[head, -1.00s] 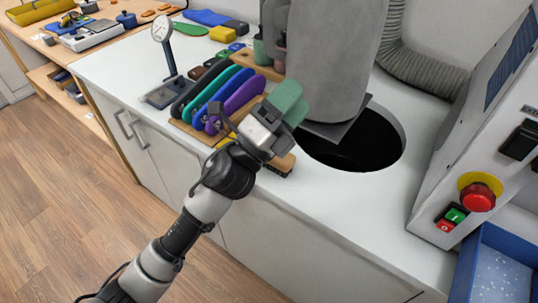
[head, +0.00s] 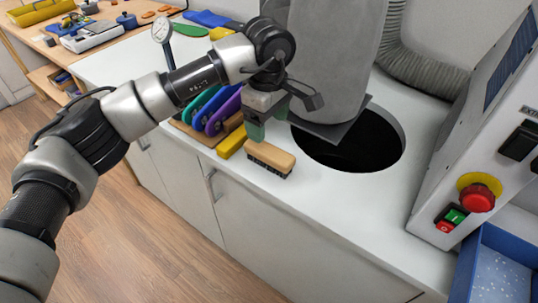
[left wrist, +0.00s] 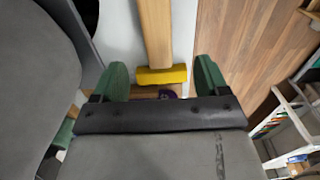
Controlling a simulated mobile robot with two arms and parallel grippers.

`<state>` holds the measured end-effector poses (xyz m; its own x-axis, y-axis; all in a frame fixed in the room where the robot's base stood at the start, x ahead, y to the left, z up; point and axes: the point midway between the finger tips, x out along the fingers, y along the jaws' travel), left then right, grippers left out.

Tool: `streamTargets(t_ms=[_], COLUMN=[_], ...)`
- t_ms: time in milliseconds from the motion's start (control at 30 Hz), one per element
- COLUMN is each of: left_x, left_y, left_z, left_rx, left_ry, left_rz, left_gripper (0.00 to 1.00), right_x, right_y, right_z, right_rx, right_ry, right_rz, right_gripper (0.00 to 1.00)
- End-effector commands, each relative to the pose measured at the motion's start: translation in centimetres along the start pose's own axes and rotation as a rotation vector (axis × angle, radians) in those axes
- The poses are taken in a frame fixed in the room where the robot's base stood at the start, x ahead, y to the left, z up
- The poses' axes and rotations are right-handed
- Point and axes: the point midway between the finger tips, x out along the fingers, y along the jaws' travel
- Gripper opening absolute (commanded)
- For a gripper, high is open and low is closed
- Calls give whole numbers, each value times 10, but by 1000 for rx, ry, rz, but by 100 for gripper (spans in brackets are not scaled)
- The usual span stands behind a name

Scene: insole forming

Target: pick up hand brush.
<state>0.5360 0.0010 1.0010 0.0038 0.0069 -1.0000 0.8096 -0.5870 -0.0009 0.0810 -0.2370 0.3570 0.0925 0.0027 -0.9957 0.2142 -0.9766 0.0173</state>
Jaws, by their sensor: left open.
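The hand brush (head: 271,156) has a light wooden back and dark bristles. It lies bristles down on the white counter, near the front edge and left of the round black opening. My left gripper (head: 268,121), with green fingers, is open, empty and above the brush, pointing down. In the left wrist view, a long light wooden piece that looks like the brush back (left wrist: 155,32) lines up with the gap between the open fingers (left wrist: 160,74). The fingers do not appear to touch it. My right gripper is not in view.
A yellow block (head: 231,142) sits just left of the brush, with a rack of coloured insole shapes (head: 215,110) beyond it. A grey cylinder (head: 333,60) stands close behind. The round opening (head: 365,140) is to the right. The counter right of the brush is clear.

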Motion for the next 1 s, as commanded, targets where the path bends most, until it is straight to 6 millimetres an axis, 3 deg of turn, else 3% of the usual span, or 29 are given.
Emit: streamTargets(t_ms=[100, 367, 633, 967, 1000], left_x=[21, 42, 80, 88, 88], left_y=[-1, 0, 3, 4, 4], left_z=[1, 2, 2, 2, 2], left_rx=[0, 1, 2, 1, 1], left_ry=[-5, -7, -8, -7, -7], left_rz=[-3, -1, -1, 1, 1], left_gripper=[74, 74, 74, 74, 68], right_x=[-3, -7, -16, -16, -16], right_y=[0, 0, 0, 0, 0], right_z=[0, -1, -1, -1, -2], right_rx=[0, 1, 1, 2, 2], right_ry=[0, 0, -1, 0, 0], right_rz=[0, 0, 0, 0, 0], right_gripper=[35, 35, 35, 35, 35])
